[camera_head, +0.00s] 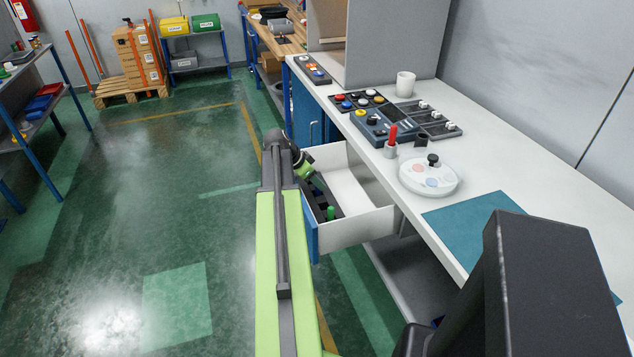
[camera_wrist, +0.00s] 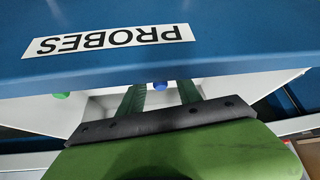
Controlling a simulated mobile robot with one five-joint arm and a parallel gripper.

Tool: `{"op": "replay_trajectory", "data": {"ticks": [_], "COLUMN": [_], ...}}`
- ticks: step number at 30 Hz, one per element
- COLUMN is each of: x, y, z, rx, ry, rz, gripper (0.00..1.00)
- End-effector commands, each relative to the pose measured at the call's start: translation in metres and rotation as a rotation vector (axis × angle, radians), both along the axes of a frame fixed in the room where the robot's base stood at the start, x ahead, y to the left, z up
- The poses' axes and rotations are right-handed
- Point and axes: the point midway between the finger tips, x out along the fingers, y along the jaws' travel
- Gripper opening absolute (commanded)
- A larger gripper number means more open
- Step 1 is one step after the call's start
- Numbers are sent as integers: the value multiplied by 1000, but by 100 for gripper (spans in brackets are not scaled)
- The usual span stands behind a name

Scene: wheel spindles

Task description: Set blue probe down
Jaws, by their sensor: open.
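My gripper (camera_wrist: 162,95) is open. Its two green fingers point into an open white drawer (camera_head: 365,228) with a blue front. The blue probe shows as a small blue round end (camera_wrist: 160,86) between the fingers in the wrist view, with gaps to both. The rest of it is hidden, and I cannot tell what it rests on. In the head view my arm covers it. A green probe (camera_head: 331,212) is in the drawer; its green end (camera_wrist: 61,95) also shows left of the fingers in the wrist view.
The drawer front (camera_wrist: 230,45) bears a PROBES label (camera_wrist: 110,40), upside down in the wrist view. Above the drawer, the white bench (camera_head: 505,160) holds a control panel (camera_head: 385,125), a red-handled tool (camera_head: 391,140), a round white dish (camera_head: 430,178) and a teal mat (camera_head: 470,215).

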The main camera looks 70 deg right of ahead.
Motion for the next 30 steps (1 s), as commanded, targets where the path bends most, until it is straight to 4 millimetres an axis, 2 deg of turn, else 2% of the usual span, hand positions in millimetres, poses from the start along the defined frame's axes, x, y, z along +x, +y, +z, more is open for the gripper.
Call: {"op": "replay_trajectory", "data": {"ticks": [1, 6, 12, 25, 26, 28, 29, 30], "x": [3, 17, 32, 40, 47, 75, 91, 118], "y": [5, 22, 40, 47, 51, 72, 86, 110], "z": [17, 54, 87, 87, 87, 84, 82, 79], "rx": [0, 0, 0, 5, 12, 47, 70, 107], "ry": [0, 0, 0, 1, 3, 9, 14, 23], "rz": [1, 3, 2, 14, 34, 122, 179, 273], "gripper": [41, 41, 41, 41, 41, 41, 41, 41]}}
